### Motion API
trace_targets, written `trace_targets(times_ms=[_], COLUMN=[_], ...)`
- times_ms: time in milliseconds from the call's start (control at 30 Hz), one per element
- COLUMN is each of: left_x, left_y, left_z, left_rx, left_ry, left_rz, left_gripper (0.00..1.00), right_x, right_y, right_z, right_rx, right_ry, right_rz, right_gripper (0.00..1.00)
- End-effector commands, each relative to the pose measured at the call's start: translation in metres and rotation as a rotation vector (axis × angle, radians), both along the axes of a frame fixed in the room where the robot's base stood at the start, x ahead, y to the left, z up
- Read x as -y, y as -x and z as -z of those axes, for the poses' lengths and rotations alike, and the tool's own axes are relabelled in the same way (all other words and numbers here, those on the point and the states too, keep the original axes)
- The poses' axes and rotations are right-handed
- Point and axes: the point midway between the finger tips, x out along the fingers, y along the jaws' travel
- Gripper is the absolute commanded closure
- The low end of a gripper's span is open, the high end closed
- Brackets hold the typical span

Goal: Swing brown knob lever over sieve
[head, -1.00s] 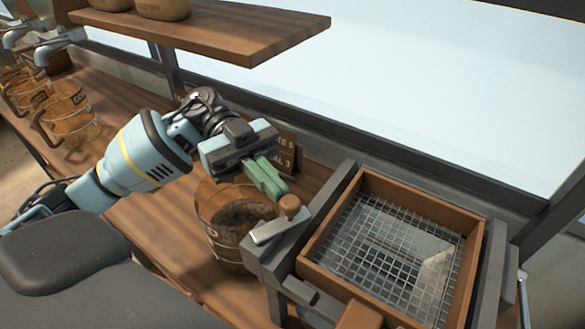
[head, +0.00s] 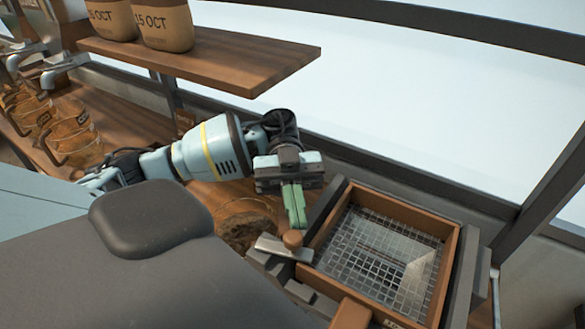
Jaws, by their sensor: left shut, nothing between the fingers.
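The brown knob (head: 292,238) sits on a flat grey metal lever (head: 273,247) at the left edge of the sieve frame. The sieve (head: 452,262) has a square brown wooden rim around a wire mesh (head: 350,245), and a light angled piece shows under the mesh. My left gripper (head: 297,226) is shut and empty, its green fingers pointing down just behind the knob. I cannot tell whether the fingertips touch the knob. My right gripper is not in view.
A clear container of dark soil (head: 238,232) stands left of the lever, close to my left gripper. A wooden shelf (head: 215,55) with labelled bags (head: 165,25) hangs above. Several amber jugs (head: 78,140) stand under taps at the left.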

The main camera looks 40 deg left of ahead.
Motion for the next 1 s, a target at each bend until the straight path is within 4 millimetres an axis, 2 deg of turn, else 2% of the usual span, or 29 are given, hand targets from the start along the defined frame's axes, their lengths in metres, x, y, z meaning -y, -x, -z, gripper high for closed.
trace_targets(times_ms=[300,1000], left_x=[0.007,0.0094], left_y=[0.0024,0.0036], left_z=[-0.0003,0.0013], left_rx=[0.0,-0.002], left_ry=[-0.002,-0.001], left_rz=[0.03,0.03], left_gripper=[1.0,1.0], right_x=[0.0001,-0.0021], right_y=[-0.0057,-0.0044], right_z=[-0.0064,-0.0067], right_rx=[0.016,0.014], right_ry=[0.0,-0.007], right_rz=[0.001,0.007], right_gripper=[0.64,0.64])
